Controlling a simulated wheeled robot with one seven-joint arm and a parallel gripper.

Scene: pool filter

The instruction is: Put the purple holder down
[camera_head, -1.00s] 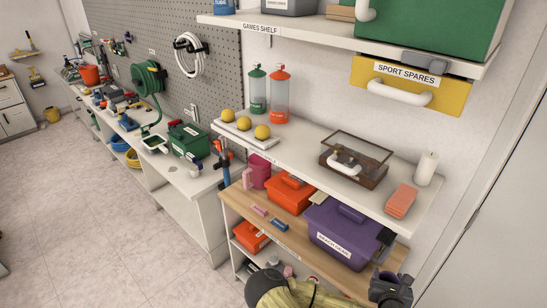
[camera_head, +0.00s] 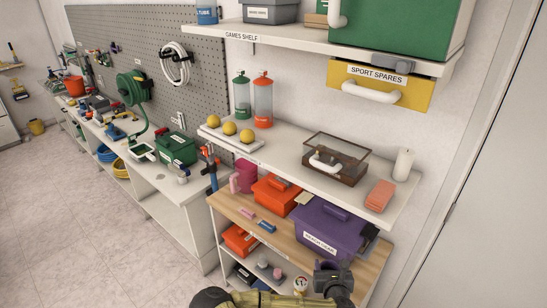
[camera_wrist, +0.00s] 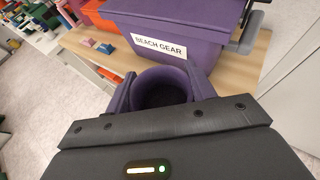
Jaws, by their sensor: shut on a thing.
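The purple holder (camera_wrist: 162,92), a round, open-topped cup, sits between the two fingers of my gripper (camera_wrist: 163,84) in the wrist view. My gripper is shut on it, and its inside looks dark and empty. In the head view my gripper (camera_head: 334,276) is at the bottom, in front of the wooden shelf (camera_head: 286,238) and below the purple BEACH GEAR box (camera_head: 327,230). The holder cannot be told apart from the gripper there. In the wrist view the box (camera_wrist: 172,30) stands just beyond the holder. I cannot tell whether the holder touches the shelf.
On the wooden shelf are an orange box (camera_head: 274,194), a pink cup (camera_head: 246,174), and small pink (camera_head: 246,213) and blue (camera_head: 266,226) pieces. A dark object (camera_head: 369,236) is at the purple box's right. The white shelf (camera_head: 285,152) overhangs. Bare wood shows along the front edge.

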